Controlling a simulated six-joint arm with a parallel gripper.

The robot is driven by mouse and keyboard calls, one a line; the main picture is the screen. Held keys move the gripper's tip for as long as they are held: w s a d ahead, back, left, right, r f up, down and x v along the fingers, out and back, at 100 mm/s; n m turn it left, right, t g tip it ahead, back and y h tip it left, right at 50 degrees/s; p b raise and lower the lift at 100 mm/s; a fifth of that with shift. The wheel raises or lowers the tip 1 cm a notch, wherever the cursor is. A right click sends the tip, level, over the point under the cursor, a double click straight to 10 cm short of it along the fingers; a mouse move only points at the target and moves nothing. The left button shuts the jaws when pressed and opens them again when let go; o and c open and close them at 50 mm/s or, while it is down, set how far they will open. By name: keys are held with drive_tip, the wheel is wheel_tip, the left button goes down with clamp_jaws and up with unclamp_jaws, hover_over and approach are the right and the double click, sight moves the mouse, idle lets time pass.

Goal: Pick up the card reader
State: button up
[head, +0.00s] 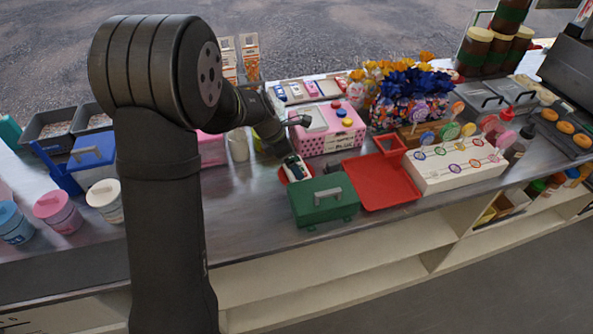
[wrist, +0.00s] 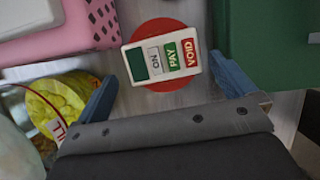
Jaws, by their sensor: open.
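The card reader (wrist: 163,56) is white with a dark green screen and ON, PAY and VOID keys in the wrist view. It lies on a red round base (wrist: 160,29), whose rim shows around it. In the head view the card reader (head: 293,167) is between the pink box and the green case, partly hidden by my gripper (head: 284,150). In the wrist view my gripper (wrist: 165,88) is open, its blue fingers apart on either side of the reader, slightly short of it. Nothing is between the fingers.
A green case (head: 322,199) stands close on one side, and a pink box (head: 330,133) on the other. A red tray (head: 382,183) lies right of the case. A yellow bag (wrist: 62,100) is near the left finger. Open counter shows left of the case.

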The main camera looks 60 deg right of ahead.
drive_tip(key=x, duration=0.3)
drive_tip(key=shift+s+f, duration=0.1)
drive_tip(key=shift+f, duration=0.25)
drive_tip(key=c, duration=0.7)
drive_tip(key=shift+c, duration=0.3)
drive_tip(key=shift+r, duration=0.1)
wheel_tip(320, 180, up, 17)
drive_tip(key=s+d+r+m, duration=0.1)
drive_tip(key=s+d, duration=0.3)
drive_tip(key=d, duration=0.2)
drive_tip(key=s+d+r, duration=0.2)
drive_tip(key=s+d, duration=0.2)
drive_tip(key=d, duration=0.2)
drive_tip(key=w+d+f, duration=0.1)
drive_tip(key=w+f, duration=0.1)
drive_tip(key=w, duration=0.1)
drive_tip(key=w+d+f, duration=0.1)
drive_tip(key=w+f, duration=0.1)
drive_tip(key=w, duration=0.2)
drive_tip(key=w+d+f, duration=0.1)
drive_tip(key=w+f, duration=0.1)
drive_tip(key=w, duration=0.2)
drive_tip(key=shift+d+f, duration=0.2)
drive_tip(key=shift+f, duration=2.1)
